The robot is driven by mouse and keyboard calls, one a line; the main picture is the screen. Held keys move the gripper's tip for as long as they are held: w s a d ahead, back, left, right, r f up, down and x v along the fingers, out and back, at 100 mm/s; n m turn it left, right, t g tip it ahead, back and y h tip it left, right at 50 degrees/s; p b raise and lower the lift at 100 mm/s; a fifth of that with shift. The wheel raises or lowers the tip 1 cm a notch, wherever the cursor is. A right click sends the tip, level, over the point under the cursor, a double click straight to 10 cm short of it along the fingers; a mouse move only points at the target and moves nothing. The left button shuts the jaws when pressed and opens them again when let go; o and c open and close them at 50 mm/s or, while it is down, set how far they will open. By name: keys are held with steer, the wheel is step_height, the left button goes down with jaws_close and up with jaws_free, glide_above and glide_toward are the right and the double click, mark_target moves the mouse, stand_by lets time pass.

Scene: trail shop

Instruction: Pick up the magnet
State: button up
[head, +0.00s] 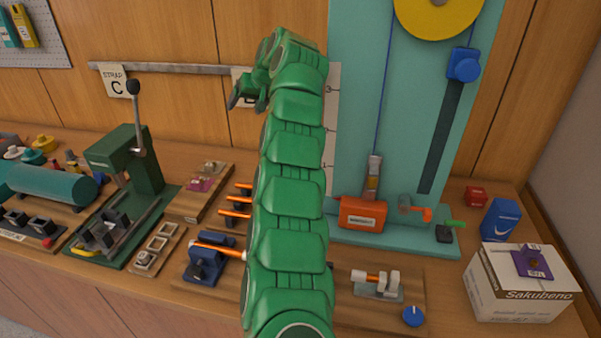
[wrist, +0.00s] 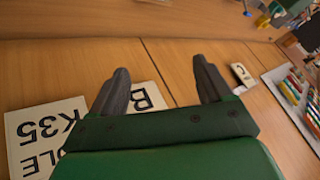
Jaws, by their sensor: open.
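My gripper (head: 246,92) is raised in front of the wooden back wall, near the rail, well above the bench. In the wrist view its two dark fingers (wrist: 161,78) are spread apart with nothing between them. I cannot tell for sure which object is the magnet. Small candidates are the red block (head: 475,196) at the back right of the bench and the purple labelled piece (head: 533,263) on top of the white box. My gripper is far from both. My green arm hides part of the bench's middle.
A green lever press (head: 127,165) stands at the left. A tall teal board (head: 400,120) with a yellow wheel and an orange weight (head: 362,213) stands right of my arm. A white Sakubeno box (head: 520,292) and a blue box (head: 500,220) stand at the right. Tags hang from the rail (head: 170,69).

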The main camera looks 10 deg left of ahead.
steer(key=d+f+m+h, duration=0.1)
steer(key=d+f+h, duration=0.1)
steer(key=d+f, duration=0.3)
steer(key=w+d+f+m+g+h, duration=0.1)
steer(key=d+f+h, duration=0.1)
steer(key=d+f, duration=0.3)
steer(key=d+f+m+h, duration=0.1)
steer(key=d+f+h, duration=0.1)
steer(key=d+f, duration=0.3)
steer(key=shift+w+d+f+m+g+h, duration=0.15)
steer(key=shift+w+f+m+g+h, duration=0.2)
steer(key=shift+f, duration=0.25)
steer(key=shift+w+f, duration=0.15)
steer(key=shift+f, duration=1.1)
steer(key=shift+w+f, duration=0.2)
steer(key=shift+f, duration=1.05)
steer(key=shift+w+f, duration=0.15)
steer(key=shift+f, duration=1.1)
steer(key=shift+c, duration=0.4)
steer(key=c, duration=1.1)
